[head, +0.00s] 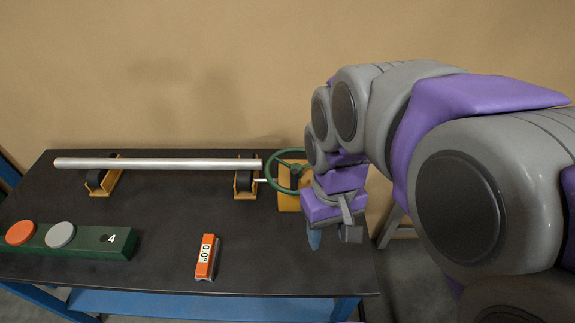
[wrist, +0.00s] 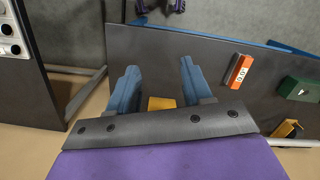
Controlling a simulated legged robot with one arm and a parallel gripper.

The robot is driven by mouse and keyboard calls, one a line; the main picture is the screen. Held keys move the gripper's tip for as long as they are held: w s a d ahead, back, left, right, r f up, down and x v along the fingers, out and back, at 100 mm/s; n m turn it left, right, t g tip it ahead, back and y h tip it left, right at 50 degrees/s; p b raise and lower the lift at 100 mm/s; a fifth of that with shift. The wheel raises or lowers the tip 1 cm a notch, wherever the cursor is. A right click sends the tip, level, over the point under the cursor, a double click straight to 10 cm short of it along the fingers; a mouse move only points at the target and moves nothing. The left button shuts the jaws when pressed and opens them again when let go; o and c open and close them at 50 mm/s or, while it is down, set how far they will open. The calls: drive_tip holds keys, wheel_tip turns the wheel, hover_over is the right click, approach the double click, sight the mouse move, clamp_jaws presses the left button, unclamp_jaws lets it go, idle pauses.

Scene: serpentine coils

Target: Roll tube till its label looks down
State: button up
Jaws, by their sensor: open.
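A long silvery tube (head: 160,164) lies level across two yellow roller stands with dark rollers, the left stand (head: 102,178) and the right stand (head: 245,180). I cannot make out a label on the side of the tube facing me. A green handwheel (head: 270,180) on a yellow base (head: 288,202) stands at the tube's right end. My gripper (head: 330,236) is to the right of the handwheel, near the table's right edge, pointing down. In the wrist view its two blue fingers (wrist: 158,82) are apart, with nothing held. A yellow block (wrist: 162,103) shows beyond and between them.
An orange device reading 0.0° (head: 206,257) lies near the table's front. A green box (head: 85,241) with an orange disc (head: 20,232), a grey disc (head: 60,235) and the number 4 is at left. The dark tabletop (head: 165,215) between is bare.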

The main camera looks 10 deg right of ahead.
drive_tip(key=w+r+n+b, duration=0.1)
drive_tip(key=w+r+b, duration=0.1)
drive_tip(key=w, duration=1.3)
drive_tip(key=n+t, duration=0.1)
hover_over(294, 179)
drive_tip(key=w, duration=0.1)
drive_tip(key=f, duration=0.1)
wheel_tip(294, 179, down, 17)
drive_tip(key=b, duration=0.4)
drive_tip(key=shift+d+f+b, duration=0.15)
drive_tip(key=shift+b, duration=0.25)
clamp_jaws()
